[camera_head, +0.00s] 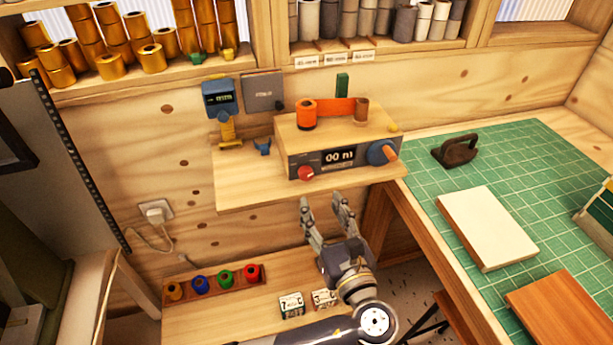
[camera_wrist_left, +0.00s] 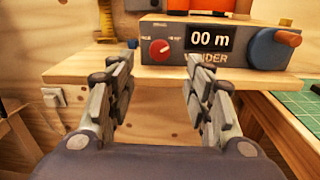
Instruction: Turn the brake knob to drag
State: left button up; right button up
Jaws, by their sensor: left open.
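The winder (camera_head: 350,137) is a wooden-topped box with a grey front panel, standing on a wall shelf. A red knob (camera_head: 306,172) sits at the left of its panel, with small labels above it that I cannot read clearly. The red knob also shows in the left wrist view (camera_wrist_left: 160,49). Right of it are a display (camera_head: 338,157) and a blue wheel (camera_head: 380,152) with an orange handle. My left gripper (camera_head: 322,203) is open and empty in front of the shelf, below the panel. In the left wrist view, its fingers (camera_wrist_left: 159,72) stand apart, with the red knob above the gap.
The shelf (camera_head: 240,180) edge lies between my left gripper and the panel. A blue gauge (camera_head: 219,97) hangs on the wall to the left. A lower shelf holds a rack of coloured spools (camera_head: 214,282). A green cutting mat (camera_head: 545,155) covers the bench at right.

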aim_at(307, 177)
pick_arm(q)
jog(key=p+x, duration=0.1)
jog(key=x, duration=0.8)
jog(key=shift+w+f+p, duration=0.15)
jog(key=shift+w+p, duration=0.05)
jog(key=shift+p, duration=0.2)
jog(key=shift+c, duration=0.2)
jog(key=c, duration=1)
